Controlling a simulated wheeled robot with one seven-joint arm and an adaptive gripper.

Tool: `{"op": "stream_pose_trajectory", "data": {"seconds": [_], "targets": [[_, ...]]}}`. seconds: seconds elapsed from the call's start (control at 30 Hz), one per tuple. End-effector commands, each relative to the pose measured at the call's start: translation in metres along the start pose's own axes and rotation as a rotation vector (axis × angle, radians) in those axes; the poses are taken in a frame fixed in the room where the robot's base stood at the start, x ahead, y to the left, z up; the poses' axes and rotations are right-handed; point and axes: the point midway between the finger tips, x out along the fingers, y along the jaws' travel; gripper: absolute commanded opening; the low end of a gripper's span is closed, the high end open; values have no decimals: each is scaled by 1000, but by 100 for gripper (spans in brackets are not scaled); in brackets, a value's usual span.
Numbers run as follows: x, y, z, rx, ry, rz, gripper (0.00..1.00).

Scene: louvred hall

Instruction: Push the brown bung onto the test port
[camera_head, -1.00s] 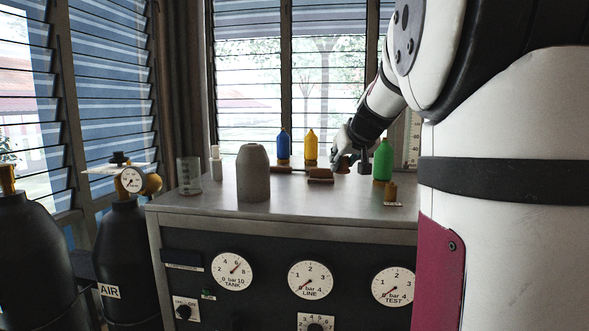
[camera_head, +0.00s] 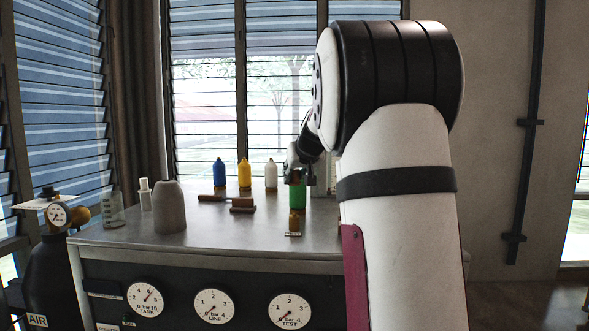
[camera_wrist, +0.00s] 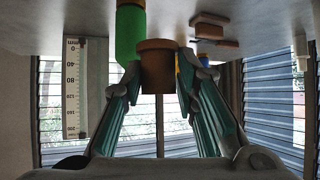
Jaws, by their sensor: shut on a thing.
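The brown bung (camera_wrist: 156,72) is between my fingertips in the wrist view, which shows the bench upside down. My gripper (camera_wrist: 160,68) is shut on it, with a finger on each side. In the head view my gripper (camera_head: 298,178) is at the green bottle (camera_head: 297,195), partly behind my arm. A brown fitting (camera_head: 297,224) with a small label, apparently the test port, stands just below and in front of the bottle. The bung cannot be told apart from it in the head view. Whether bung and port touch is unclear.
Blue (camera_head: 219,173), yellow (camera_head: 245,174) and white (camera_head: 271,175) bottles stand at the back. A brown block (camera_head: 242,205) lies mid-bench. A grey cylinder (camera_head: 170,208) and a beaker (camera_head: 113,209) stand left. The bench top (camera_head: 215,230) is clear at the front.

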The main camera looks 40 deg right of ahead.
Motion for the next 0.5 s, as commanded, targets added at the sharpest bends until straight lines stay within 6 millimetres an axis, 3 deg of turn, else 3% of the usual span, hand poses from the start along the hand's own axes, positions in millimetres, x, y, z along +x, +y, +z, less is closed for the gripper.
{"op": "stream_pose_trajectory", "data": {"seconds": [0.2, 0.5], "targets": [[18, 0, 24, 1, -1, 0, 0], [30, 1, 43, -1, 0, 1, 0]]}}
